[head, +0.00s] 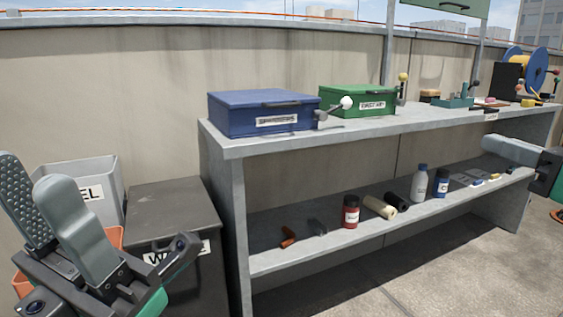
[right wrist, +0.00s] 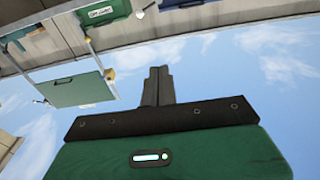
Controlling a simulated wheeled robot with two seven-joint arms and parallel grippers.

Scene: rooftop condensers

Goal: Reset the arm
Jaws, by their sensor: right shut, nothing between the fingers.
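My right gripper (head: 486,144) comes in from the right edge in the head view, pointing left in front of the bench's right part. Its grey fingers are together with nothing between them. In the right wrist view its dark fingers (right wrist: 158,74) are also closed together, with the scene upside down behind them. My left gripper (head: 40,165) is large at the lower left, pointing up. Its two fingers are apart, one textured pad shows, and no object is seen between them. It is in front of the bins.
A grey bench (head: 370,127) carries a blue box (head: 265,107) and a green box (head: 357,100). Its lower shelf (head: 300,255) holds several bottles and small parts. A dark bin (head: 170,205) and a light bin (head: 105,180) stand left. A green board (right wrist: 78,90) hangs above the bench.

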